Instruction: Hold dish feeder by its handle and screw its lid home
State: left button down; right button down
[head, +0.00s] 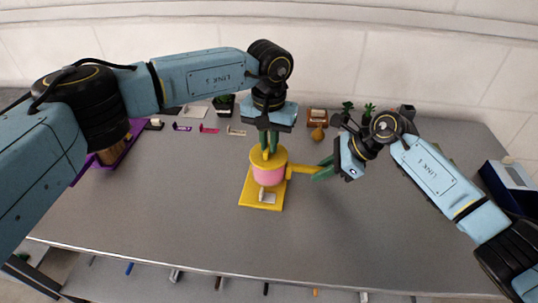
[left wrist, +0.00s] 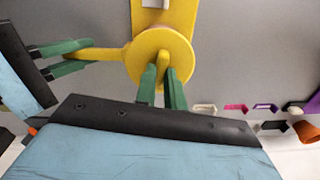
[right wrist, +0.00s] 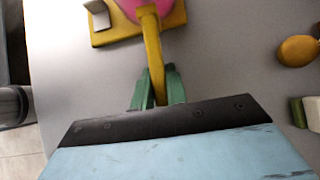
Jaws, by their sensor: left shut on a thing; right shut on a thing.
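The dish feeder (head: 269,174) stands upright on the table, with a pink body, a yellow base plate and a yellow handle (head: 303,169) pointing right. Its round yellow lid (left wrist: 176,45) sits on top of the body; I cannot tell how tightly. My left gripper (head: 268,146) comes from above, its green fingers shut on the raised grip of the lid. My right gripper (head: 318,172) is shut on the handle near its outer end, which also shows in the right wrist view (right wrist: 151,45). The fingers hide part of the lid grip and the handle end.
A purple tray (head: 115,158) with a brown thing lies at the far left. A dark blue box (head: 508,183) is at the right. The front table is clear.

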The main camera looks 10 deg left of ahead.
pick_arm(q)
jog(key=shift+r, duration=0.15)
jog(key=m, duration=0.4)
jog(key=c, duration=1.6)
grip_release()
jog(key=shift+c, duration=0.2)
jog(key=shift+r, duration=2.4)
